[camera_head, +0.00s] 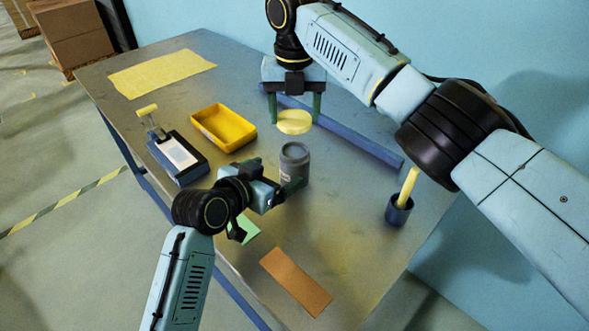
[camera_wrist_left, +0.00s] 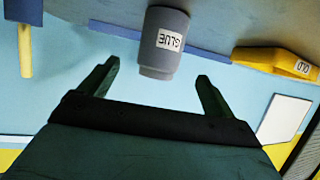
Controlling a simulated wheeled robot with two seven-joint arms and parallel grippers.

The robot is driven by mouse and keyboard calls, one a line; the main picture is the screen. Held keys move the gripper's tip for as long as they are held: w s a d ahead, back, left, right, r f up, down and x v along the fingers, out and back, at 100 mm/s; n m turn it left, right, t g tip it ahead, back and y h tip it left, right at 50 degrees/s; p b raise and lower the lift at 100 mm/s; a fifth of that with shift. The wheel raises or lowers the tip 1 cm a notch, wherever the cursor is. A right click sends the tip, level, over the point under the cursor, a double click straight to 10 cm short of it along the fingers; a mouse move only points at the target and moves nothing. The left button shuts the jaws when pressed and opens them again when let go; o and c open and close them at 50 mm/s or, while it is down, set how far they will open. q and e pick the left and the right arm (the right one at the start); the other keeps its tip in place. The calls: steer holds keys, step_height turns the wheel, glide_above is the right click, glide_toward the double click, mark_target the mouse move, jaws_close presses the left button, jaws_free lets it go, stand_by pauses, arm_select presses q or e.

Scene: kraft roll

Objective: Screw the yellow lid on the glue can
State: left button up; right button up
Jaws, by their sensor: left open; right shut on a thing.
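The grey glue can (camera_head: 295,165) stands upright on the table with no lid on it; in the left wrist view (camera_wrist_left: 164,40) its GLUE label shows upside down. The yellow lid (camera_head: 294,122) is held between the fingers of my right gripper (camera_head: 295,112), behind the can in the head view and apart from it. My left gripper (camera_head: 277,203) is open beside the can's near side. In the left wrist view its two fingers (camera_wrist_left: 157,75) spread either side of the can, which appears beyond the fingertips.
A yellow tray (camera_head: 225,128) and a blue device with a white panel (camera_head: 178,157) stand left of the can. A blue cup (camera_head: 398,211) with a yellow stick stands right. A long blue bar (camera_head: 360,143) lies behind. A brown strip (camera_head: 296,281) lies at the front.

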mark_target(293, 164)
arm_select(q)
steer(key=x, duration=0.8)
steer(key=shift+w+d, duration=0.1)
steer(key=shift+w, duration=0.15)
steer(key=shift+c, duration=0.2)
steer(key=c, duration=1.4)
steer(key=shift+c, duration=0.2)
arm_select(e)
steer(key=shift+f, duration=2.5)
